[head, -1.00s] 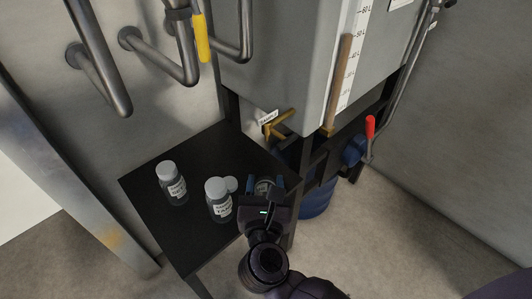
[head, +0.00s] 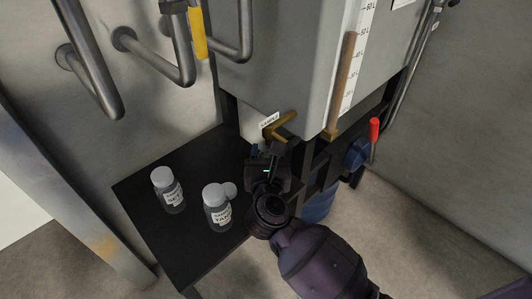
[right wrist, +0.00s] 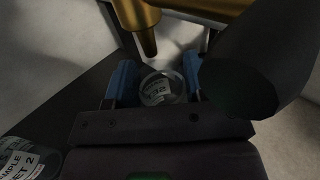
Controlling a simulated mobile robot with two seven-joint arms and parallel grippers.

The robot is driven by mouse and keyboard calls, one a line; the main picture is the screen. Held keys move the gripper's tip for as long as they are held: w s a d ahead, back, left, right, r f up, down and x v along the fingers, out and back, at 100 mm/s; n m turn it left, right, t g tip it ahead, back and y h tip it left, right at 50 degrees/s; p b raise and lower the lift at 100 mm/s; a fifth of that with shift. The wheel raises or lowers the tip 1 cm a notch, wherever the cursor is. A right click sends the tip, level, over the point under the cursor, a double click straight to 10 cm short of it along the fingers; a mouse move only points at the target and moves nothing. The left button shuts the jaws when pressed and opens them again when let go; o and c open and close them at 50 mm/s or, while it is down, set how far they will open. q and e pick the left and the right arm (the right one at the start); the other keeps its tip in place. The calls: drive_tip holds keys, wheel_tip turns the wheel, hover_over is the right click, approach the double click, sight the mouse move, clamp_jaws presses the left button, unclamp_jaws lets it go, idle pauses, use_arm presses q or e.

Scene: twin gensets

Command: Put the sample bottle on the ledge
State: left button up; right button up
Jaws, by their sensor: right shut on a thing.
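My right gripper (head: 262,155) is at the back right of the black ledge (head: 160,232), close to the brass sample tap (head: 281,128). In the right wrist view its blue fingertips (right wrist: 155,84) are shut on a clear sample bottle (right wrist: 160,90) with a white label. The brass spout (right wrist: 145,38) is just beyond and above this bottle. In the head view the gripper hides the held bottle. Two white-capped, labelled bottles stand upright on the ledge, one at the left (head: 168,190) and one nearer the middle (head: 217,207). My left gripper is not in view.
A loose white cap (head: 230,189) shows beside the middle bottle. The grey tank (head: 285,65) rises behind the ledge, with a red-handled valve (head: 373,130) and a blue drum (head: 319,204) to the right. Grey pipes (head: 95,65) hang at the upper left.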

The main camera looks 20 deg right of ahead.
drive_tip(key=shift+r, duration=0.1)
drive_tip(key=shift+f, duration=0.5)
drive_tip(key=shift+f, duration=0.2)
drive_tip(key=o, duration=1.1)
drive_tip(key=shift+r, duration=0.1)
drive_tip(key=shift+o, duration=0.2)
